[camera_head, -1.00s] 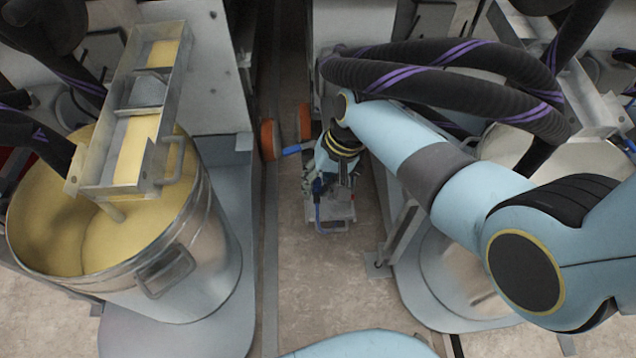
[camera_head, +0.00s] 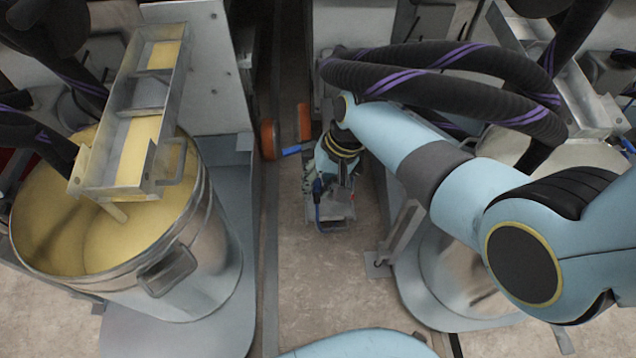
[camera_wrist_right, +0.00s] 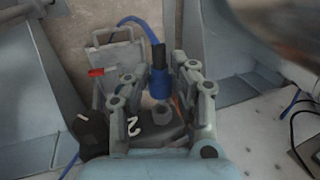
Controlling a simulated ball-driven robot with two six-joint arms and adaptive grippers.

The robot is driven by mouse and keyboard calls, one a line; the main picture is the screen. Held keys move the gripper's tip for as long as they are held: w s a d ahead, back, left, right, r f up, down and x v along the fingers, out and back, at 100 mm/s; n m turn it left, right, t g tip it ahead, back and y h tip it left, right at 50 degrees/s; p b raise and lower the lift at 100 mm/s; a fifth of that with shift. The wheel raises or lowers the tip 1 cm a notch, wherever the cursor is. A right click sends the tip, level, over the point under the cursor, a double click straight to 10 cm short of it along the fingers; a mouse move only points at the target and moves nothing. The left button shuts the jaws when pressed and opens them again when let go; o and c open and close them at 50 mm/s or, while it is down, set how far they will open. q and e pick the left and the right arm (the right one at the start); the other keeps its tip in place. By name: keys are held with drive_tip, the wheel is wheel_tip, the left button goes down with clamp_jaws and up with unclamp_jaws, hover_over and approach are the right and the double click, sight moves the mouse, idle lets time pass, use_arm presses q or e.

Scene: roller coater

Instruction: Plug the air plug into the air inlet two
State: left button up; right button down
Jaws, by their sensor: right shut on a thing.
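The air plug (camera_wrist_right: 161,78) is a blue sleeve with a black collar and a blue hose on top. It sits between the fingers of my right gripper (camera_wrist_right: 165,92) in the right wrist view. Below it is a grey metal end, close above a dark fitting marked 2 (camera_wrist_right: 134,127), the air inlet two. I cannot tell whether plug and inlet touch. A black fitting marked 1 (camera_wrist_right: 86,122) is to its left. In the head view my right gripper (camera_head: 325,180) is small, low in the gap between the machines, and partly hidden by its wrist. My left gripper is not visible.
A metal unit with a handle frame (camera_wrist_right: 118,50) and a red lever (camera_wrist_right: 102,71) stands by the inlets. In the head view a steel drum (camera_head: 190,262) with yellow liquid stands left, another drum base right. The floor strip (camera_head: 318,280) between is clear.

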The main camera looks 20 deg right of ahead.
drive_tip(key=shift+w+d+b, duration=0.2)
drive_tip(key=shift+w+b, duration=0.1)
drive_tip(key=shift+w, duration=0.35)
drive_tip(key=shift+w+d+b, duration=0.15)
drive_tip(key=shift+w+b, duration=0.1)
drive_tip(key=shift+w, duration=0.4)
drive_tip(key=c, duration=1)
unclamp_jaws()
drive_tip(key=shift+c, duration=0.2)
drive_tip(key=v, duration=1.2)
